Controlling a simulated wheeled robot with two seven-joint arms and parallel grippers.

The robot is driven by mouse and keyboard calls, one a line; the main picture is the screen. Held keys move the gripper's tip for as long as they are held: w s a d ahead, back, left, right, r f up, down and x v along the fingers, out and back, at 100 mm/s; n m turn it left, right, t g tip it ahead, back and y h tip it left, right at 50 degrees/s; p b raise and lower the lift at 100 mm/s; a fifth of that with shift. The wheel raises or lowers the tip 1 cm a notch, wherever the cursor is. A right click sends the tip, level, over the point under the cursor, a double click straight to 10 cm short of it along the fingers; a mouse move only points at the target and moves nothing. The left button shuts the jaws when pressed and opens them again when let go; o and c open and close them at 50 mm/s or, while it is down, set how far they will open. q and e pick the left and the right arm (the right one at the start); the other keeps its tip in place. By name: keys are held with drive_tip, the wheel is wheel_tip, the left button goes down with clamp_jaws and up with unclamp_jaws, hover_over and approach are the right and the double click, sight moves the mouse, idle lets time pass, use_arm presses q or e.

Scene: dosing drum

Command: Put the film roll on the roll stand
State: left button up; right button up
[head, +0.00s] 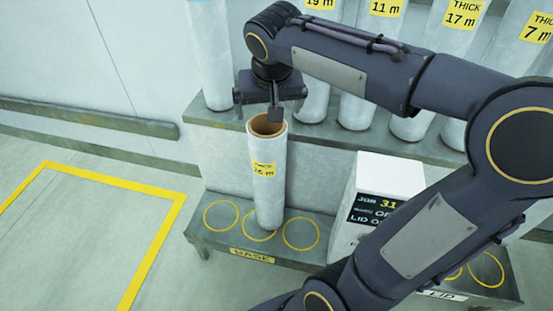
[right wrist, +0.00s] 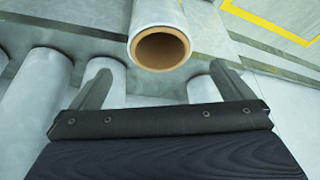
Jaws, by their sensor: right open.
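A white film roll (head: 268,190) with a brown core and a yellow label stands upright on the middle ring of the low grey stand (head: 212,236) marked BASE. The label's number is hard to read. My right gripper (head: 270,112) is open and empty, just above and behind the roll's top end. In the right wrist view the roll's open end (right wrist: 160,48) shows beyond and between the spread fingers (right wrist: 160,70), not gripped. My left gripper is not in view.
More upright rolls with yellow labels, such as one marked 17 m (head: 440,70), stand on the shelf (head: 210,115) behind. A white box with a display (head: 385,200) stands right of the roll. The rings on either side of the roll are empty. Yellow-lined floor (head: 90,230) lies left.

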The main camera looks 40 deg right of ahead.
drive_tip(key=s+a+f+n+y, duration=0.1)
drive_tip(key=s+a+f+y, duration=0.1)
drive_tip(key=s, duration=0.4)
drive_tip(key=s+a+f+n+t+y, duration=0.1)
drive_tip(key=s+a+f+y, duration=0.1)
drive_tip(key=s+a+f, duration=0.2)
drive_tip(key=s+a+f+n+y, duration=0.1)
drive_tip(key=s+a+f, duration=0.2)
drive_tip(key=s, duration=0.4)
drive_tip(key=shift+s+a+f+n+t+y, duration=0.15)
drive_tip(key=shift+s+f+n+t+y, duration=0.2)
drive_tip(key=shift+f, duration=0.2)
